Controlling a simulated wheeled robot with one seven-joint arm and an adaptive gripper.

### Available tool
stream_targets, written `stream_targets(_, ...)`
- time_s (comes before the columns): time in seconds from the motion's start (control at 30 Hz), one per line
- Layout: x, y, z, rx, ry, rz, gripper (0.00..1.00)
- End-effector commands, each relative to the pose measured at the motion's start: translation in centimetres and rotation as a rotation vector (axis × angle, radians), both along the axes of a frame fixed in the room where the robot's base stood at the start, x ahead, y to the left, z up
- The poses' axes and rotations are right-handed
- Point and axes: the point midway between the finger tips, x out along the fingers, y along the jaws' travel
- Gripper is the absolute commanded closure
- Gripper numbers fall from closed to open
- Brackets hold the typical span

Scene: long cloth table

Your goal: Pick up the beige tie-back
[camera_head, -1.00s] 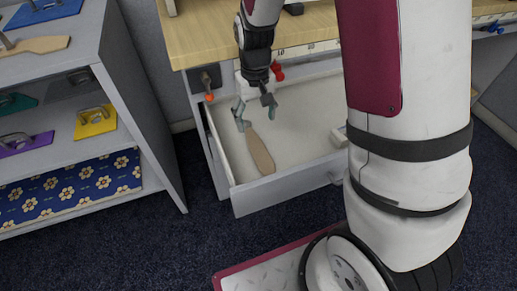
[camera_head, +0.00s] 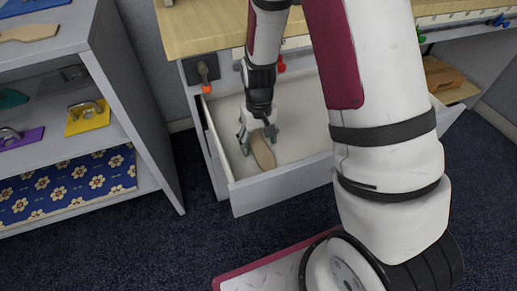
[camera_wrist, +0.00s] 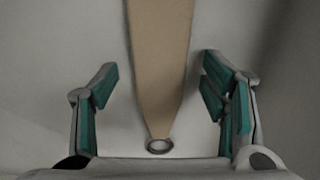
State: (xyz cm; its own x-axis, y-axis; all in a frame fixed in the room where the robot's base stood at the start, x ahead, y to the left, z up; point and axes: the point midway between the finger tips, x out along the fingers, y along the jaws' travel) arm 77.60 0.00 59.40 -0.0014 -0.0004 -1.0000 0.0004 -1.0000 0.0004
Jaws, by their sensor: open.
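The beige tie-back (camera_head: 263,152) lies in the open drawer, a flat strip tapering to a metal ring. In the wrist view the tie-back (camera_wrist: 158,65) runs from the top edge down between the fingers, with its ring at the near end. My gripper (camera_head: 257,140) is inside the drawer, just over the tie-back. It is open, with one teal-padded finger on each side of the strip in the wrist view (camera_wrist: 158,95) and a gap on both sides. The tie-back's far end is out of the wrist view, and my gripper hides part of it in the head view.
The drawer's front wall (camera_head: 285,185) and left wall (camera_head: 215,145) stand close around my gripper. The wooden tabletop (camera_head: 205,35) is above and behind. A grey shelf unit (camera_head: 125,95) with coloured trowel-like tools stands at the left. The drawer floor right of the tie-back looks clear.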

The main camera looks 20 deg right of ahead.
Motion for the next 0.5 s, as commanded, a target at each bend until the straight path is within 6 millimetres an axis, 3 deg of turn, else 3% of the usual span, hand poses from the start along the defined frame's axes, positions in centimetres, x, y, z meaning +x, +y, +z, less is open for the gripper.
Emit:
stream_targets(0.23,0.02,-0.01,-0.31,0.0,-0.001,-0.001,0.33)
stream_targets(0.47,0.03,-0.01,-0.3,0.0,-0.001,0.0,0.83)
stream_targets(0.5,0.03,-0.01,-0.3,0.0,-0.001,0.0,0.85)
